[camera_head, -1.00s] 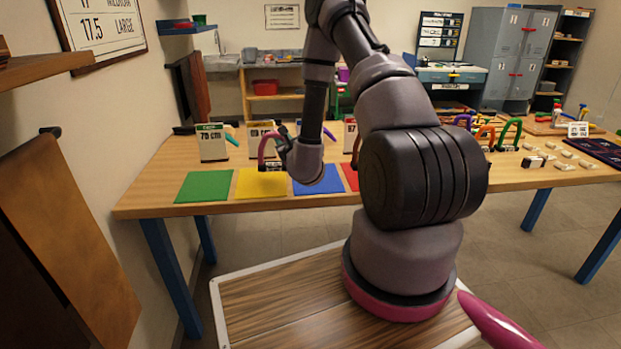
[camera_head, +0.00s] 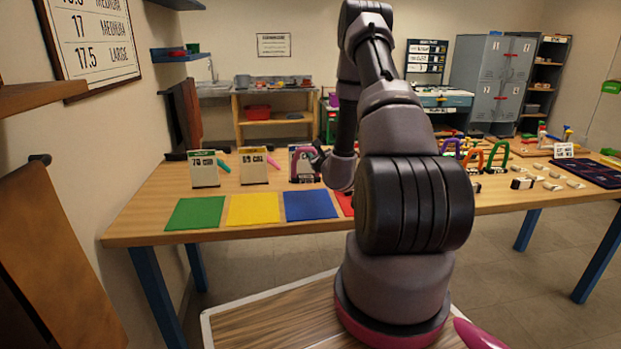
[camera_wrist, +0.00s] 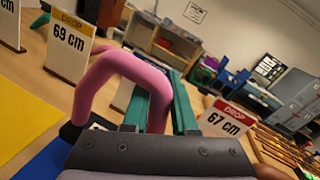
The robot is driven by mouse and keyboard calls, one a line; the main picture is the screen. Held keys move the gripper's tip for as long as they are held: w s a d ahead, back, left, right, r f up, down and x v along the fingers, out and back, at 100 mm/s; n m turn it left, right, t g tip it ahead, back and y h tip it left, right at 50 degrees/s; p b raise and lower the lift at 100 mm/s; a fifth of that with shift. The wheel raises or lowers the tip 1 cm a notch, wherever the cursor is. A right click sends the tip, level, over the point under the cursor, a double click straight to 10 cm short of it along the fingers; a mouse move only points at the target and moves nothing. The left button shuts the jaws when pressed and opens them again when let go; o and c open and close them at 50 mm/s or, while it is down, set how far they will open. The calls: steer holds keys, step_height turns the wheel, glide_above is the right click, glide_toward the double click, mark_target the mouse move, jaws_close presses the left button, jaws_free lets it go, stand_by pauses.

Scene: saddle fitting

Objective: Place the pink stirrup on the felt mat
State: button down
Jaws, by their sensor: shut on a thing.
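The pink stirrup (camera_wrist: 125,68) is an arch with a dark foot, held in my gripper (camera_wrist: 150,145), whose dark edge shows in the wrist view. In the head view the pink stirrup (camera_head: 297,163) appears beyond the blue felt mat (camera_head: 311,205), in front of a white sign. My gripper (camera_head: 313,158) is partly hidden there by my arm. Green (camera_head: 195,213), yellow (camera_head: 254,209) and red (camera_head: 345,203) mats lie beside the blue one. The red mat is mostly hidden by my arm. The gap under the stirrup cannot be judged.
White signs stand behind the mats, among them the 69 cm sign (camera_wrist: 70,45) and the 67 cm sign (camera_wrist: 226,120). Coloured arches (camera_head: 497,156) and small blocks (camera_head: 540,180) are on the right of the table. The green, yellow and blue mats look bare.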

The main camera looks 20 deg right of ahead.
steer(key=shift+f, duration=2.9)
steer(key=shift+f, duration=0.1)
steer(key=c, duration=0.7)
jaws_free()
